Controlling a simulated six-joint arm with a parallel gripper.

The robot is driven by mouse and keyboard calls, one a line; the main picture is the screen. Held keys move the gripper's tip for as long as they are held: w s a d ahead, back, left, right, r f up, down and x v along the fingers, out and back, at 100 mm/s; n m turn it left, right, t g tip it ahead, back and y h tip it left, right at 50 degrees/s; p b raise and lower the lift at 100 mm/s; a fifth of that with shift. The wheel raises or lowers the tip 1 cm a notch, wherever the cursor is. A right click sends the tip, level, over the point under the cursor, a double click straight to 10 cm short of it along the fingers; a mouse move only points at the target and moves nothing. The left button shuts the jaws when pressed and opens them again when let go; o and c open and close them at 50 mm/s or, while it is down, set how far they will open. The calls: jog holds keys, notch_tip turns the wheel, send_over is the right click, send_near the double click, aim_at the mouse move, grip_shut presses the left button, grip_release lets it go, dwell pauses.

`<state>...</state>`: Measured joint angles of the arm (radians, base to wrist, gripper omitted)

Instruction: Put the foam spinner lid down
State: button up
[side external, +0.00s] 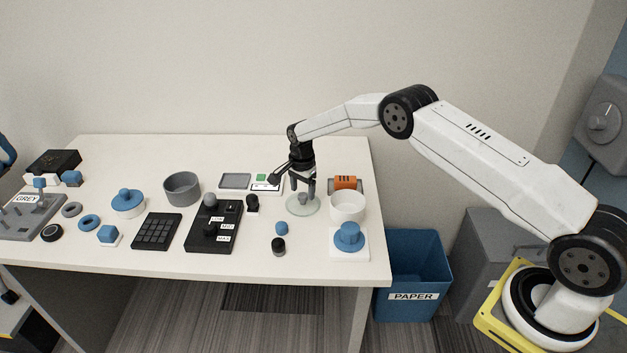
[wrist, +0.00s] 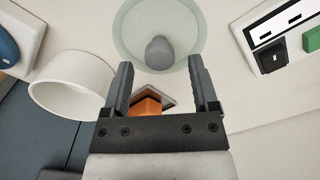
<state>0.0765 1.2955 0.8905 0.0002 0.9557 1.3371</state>
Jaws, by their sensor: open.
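The foam spinner lid (side external: 291,208) looks like a pale, translucent green disc with a grey knob. It lies flat on the table. In the wrist view the lid (wrist: 133,42) is at the top centre, with its knob between and a little beyond my fingers. My gripper (side external: 303,184) is open, pointing down just above the lid. In the wrist view my gripper (wrist: 161,66) shows its two fingers spread apart with nothing held. A white round tub (side external: 347,208) stands to the right of the lid; it also shows in the wrist view (wrist: 72,85).
A blue knob on a white base (side external: 349,238) stands in front of the tub. An orange block (side external: 345,183) is behind it. A black control panel (side external: 213,228) and small knobs (side external: 278,246) lie to the left. The table's right edge is close to the tub.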

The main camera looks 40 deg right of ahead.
aim_at(304, 196)
notch_tip(304, 196, up, 10)
jog(key=shift+f, duration=0.25)
dwell(0.6)
jog(key=s+a+r+n+t, duration=0.1)
jog(key=s+n, duration=0.7)
jog(key=s, duration=0.8)
jog(key=s+a+r+n+t, duration=0.1)
jog(key=s+a+r+n, duration=0.2)
jog(key=s, duration=1.3)
notch_tip(304, 196, up, 3)
jog(key=n, duration=0.5)
jog(key=shift+s+a+t, duration=0.3)
jog(key=shift+s+a, duration=0.05)
